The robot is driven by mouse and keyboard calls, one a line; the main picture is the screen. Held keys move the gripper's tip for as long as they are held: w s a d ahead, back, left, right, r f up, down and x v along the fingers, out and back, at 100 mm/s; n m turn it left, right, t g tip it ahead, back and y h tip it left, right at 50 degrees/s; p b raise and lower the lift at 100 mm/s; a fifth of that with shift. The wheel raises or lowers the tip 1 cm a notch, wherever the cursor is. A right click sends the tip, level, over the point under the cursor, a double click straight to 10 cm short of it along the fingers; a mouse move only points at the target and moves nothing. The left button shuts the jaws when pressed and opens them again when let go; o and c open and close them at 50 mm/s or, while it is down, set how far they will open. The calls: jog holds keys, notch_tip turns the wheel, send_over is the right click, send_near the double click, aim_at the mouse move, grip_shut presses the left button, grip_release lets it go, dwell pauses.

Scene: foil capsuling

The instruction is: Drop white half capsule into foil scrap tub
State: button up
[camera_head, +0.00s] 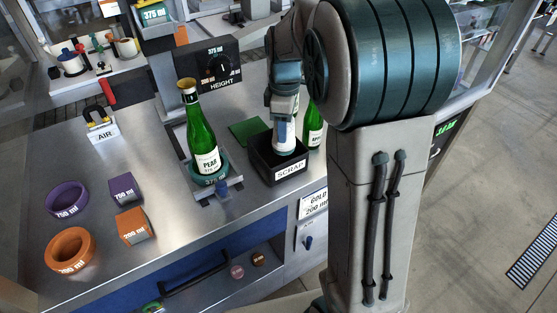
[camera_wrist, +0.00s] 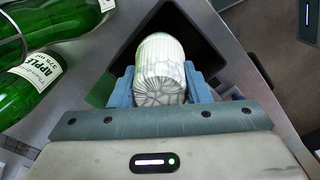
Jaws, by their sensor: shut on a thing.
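The black foil scrap tub (camera_head: 267,163), labelled SCRAP, stands on the metal bench near its right end. My gripper (camera_head: 284,138) points down over the tub. In the wrist view my gripper (camera_wrist: 160,85) is shut on the white half capsule (camera_wrist: 160,70), with a blue finger on each side of it. The capsule has a pleated, crinkled end toward the camera. The dark opening of the tub (camera_wrist: 205,35) shows behind and around the capsule. How deep the capsule sits relative to the rim is hard to tell.
A green PEAR bottle (camera_head: 202,135) stands in a holder left of the tub. Another green bottle (camera_head: 313,128) stands close on its right. A green mat (camera_head: 248,130) lies behind. Purple (camera_head: 67,198) and orange (camera_head: 70,248) rings lie at the left.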

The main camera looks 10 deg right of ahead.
notch_tip(320, 180, down, 3)
jog(key=shift+r+b, duration=0.1)
jog(key=shift+b, duration=0.65)
jog(key=o, duration=0.7)
notch_tip(320, 180, up, 14)
jog(key=shift+f, duration=0.1)
